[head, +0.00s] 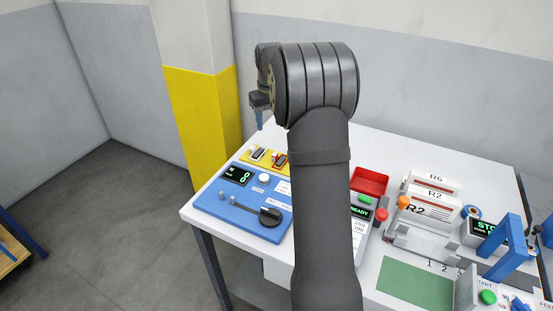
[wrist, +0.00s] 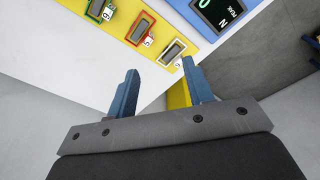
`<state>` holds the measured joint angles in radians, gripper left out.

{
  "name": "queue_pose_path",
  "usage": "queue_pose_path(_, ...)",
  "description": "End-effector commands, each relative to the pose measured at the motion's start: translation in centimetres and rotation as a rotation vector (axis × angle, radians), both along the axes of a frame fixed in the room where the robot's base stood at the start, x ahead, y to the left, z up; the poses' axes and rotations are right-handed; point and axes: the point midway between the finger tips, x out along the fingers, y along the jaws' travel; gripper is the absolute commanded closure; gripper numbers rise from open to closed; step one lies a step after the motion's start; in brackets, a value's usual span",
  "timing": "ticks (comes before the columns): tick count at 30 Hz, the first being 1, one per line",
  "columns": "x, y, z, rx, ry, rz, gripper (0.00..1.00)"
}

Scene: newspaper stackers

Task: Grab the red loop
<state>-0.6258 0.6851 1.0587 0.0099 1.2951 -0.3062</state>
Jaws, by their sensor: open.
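A yellow panel (wrist: 120,20) in the wrist view carries several framed loops in a row. The red loop (wrist: 141,28) is the middle of the three shown, between a green one (wrist: 100,9) and a whitish one (wrist: 172,52). In the head view the red loop (head: 280,160) shows small beside my arm, partly hidden. My gripper (wrist: 157,72) is open and empty, with its blue fingers apart and short of the panel in the wrist view. In the head view my gripper (head: 259,122) hangs above the table's back left corner.
A blue panel (head: 222,203) with a display and a black-knobbed lever lies in front of the yellow panel. A yellow-and-grey pillar (head: 205,120) stands close behind the table. A red tray (head: 370,180) and stacker equipment stand to the right.

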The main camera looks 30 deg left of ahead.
Motion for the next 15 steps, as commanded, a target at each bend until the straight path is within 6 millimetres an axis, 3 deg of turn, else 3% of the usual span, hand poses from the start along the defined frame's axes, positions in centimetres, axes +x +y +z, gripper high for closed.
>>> queue_pose_path(3,2.1,0.5,0.0,-0.039,0.014,0.217,0.53)
queue_pose_path(9,4.3,0.8,0.2,-0.079,0.04,0.513,0.53)
queue_pose_path(15,5.0,0.8,0.1,-0.09,0.054,0.634,0.53)
